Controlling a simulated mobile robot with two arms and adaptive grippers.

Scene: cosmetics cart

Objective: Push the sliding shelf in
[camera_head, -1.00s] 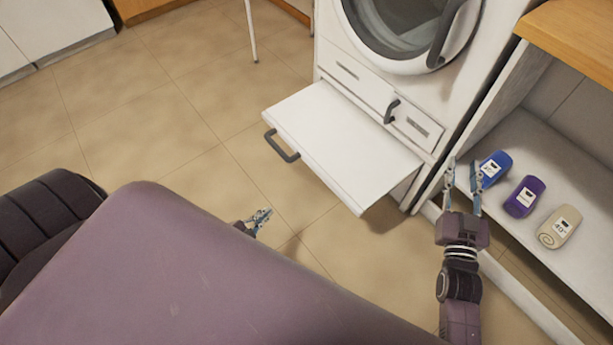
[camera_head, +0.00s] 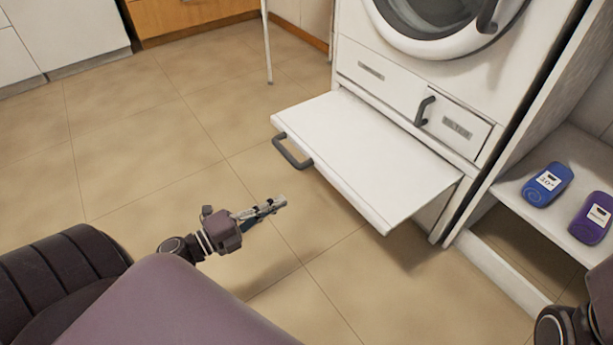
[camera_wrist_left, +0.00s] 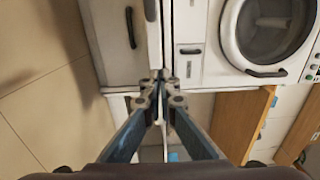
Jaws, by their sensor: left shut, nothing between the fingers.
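The sliding shelf (camera_head: 375,155) is a white flat board pulled out below the washing machine's drawer. Its dark grey handle (camera_head: 290,152) is on the front edge. My left gripper (camera_head: 281,202) is shut and empty, over the floor in front of the shelf and apart from it. In the left wrist view the shut fingers (camera_wrist_left: 160,78) are in the centre, and a white narrow strip, apparently the shelf seen edge-on (camera_wrist_left: 153,40), shows beyond them. My right gripper is out of view; only part of my right arm shows at the bottom right.
The washing machine (camera_head: 440,18) stands behind the shelf, with a small drawer and handle (camera_head: 424,110) just above. To the right, an open cabinet holds a blue bottle (camera_head: 548,185) and a purple bottle (camera_head: 592,218). The tiled floor (camera_head: 150,130) left of the shelf is clear.

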